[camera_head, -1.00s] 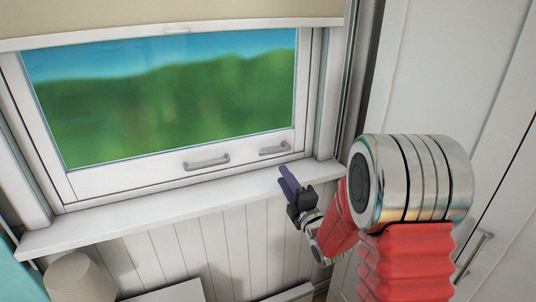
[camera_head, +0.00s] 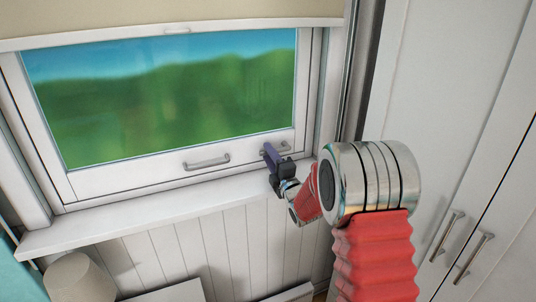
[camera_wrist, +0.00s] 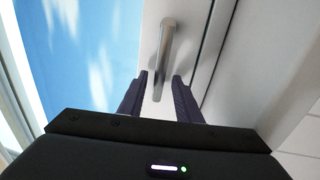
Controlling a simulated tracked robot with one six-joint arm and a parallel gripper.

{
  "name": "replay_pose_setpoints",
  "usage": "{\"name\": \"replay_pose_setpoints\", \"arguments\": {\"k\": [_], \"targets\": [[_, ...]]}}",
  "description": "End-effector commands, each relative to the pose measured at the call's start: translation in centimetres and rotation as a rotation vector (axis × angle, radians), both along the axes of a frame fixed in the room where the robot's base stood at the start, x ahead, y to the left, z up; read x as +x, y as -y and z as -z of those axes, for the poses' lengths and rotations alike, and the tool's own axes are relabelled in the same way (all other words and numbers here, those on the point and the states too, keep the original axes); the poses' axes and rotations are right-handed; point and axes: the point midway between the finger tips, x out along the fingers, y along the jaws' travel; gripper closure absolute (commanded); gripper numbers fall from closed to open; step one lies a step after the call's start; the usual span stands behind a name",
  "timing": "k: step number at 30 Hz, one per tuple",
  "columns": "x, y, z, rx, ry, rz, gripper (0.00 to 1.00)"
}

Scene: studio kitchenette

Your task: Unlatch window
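The window (camera_head: 120,184) has a white frame with two metal handles on its bottom rail. One handle (camera_head: 206,162) is near the middle and the other, the right handle (camera_head: 285,148), is near the right corner. My gripper (camera_head: 268,152) is at the right handle and partly hides its left end in the head view. In the wrist view, my gripper (camera_wrist: 161,82) is open, with its two dark purple fingers apart. The metal handle (camera_wrist: 166,45) runs lengthwise, its near end in the gap between the fingertips. I cannot tell whether a finger touches it.
A white sill (camera_head: 130,221) runs below the window. A beige blind (camera_head: 160,20) hangs above the glass. White cupboard doors (camera_head: 450,110) with metal handles stand at the right. A pale lampshade-like object (camera_head: 78,278) is at the lower left.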

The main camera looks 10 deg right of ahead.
Motion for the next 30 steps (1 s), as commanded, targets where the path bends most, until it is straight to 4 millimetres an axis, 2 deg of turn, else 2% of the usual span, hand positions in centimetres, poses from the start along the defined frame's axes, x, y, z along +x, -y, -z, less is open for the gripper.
{"name": "replay_pose_setpoints", "arguments": {"k": [5,14,27,30], "targets": [[1.01,-0.33,-0.19,0.000,0.000,-0.001,0.69],[1.12,-0.33,-0.21,0.000,0.000,0.000,0.70],[1.10,-0.31,-0.18,0.000,0.000,0.000,1.00],[1.10,-0.30,-0.15,0.000,-0.001,0.000,1.00]]}}
